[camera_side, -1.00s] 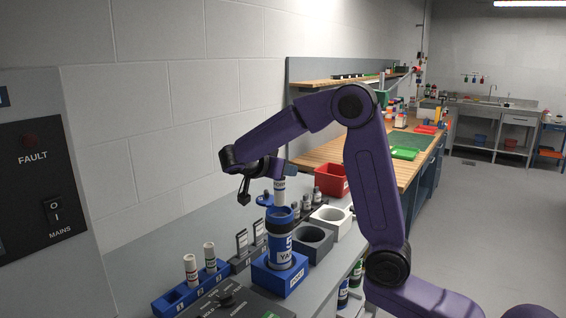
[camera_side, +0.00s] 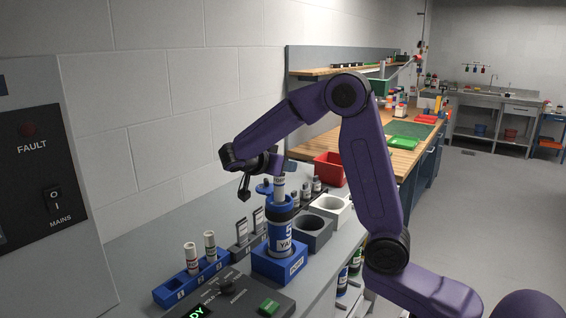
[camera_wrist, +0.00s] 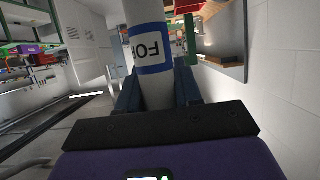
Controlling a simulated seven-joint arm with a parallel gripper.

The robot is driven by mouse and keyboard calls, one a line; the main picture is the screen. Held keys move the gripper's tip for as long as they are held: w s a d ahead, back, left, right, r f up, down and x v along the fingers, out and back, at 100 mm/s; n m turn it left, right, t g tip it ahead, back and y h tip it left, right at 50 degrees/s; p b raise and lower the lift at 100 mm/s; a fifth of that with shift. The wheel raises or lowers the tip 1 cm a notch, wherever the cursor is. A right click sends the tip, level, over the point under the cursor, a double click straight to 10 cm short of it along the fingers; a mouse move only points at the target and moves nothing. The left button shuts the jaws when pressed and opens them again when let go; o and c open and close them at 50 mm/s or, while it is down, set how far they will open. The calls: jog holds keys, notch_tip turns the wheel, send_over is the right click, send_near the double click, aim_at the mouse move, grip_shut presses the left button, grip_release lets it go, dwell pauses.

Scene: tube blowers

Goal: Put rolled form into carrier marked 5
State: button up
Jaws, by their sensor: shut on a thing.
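The rolled form (camera_side: 280,189) is a white tube with a blue-edged label. The carrier bears a white label and a number, partly seen, that looks like 5. It stands upright in a blue port block (camera_side: 279,264). The form's lower end is at the carrier's mouth; I cannot tell how far inside it is.
A blue rack (camera_side: 191,283) with two capped tubes stands at left front. Grey (camera_side: 313,232) and white (camera_side: 331,207) square holders and a red bin (camera_side: 329,168) stand behind the carrier. A control box (camera_side: 238,300) lies in front. The wall is close on the left.

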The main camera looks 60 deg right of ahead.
aim_at(283, 185)
jog(key=shift+f, duration=2.95)
jog(key=o, duration=1.1)
jog(key=shift+a, duration=0.1)
jog(key=v, duration=1.7)
jog(key=shift+r, duration=0.1)
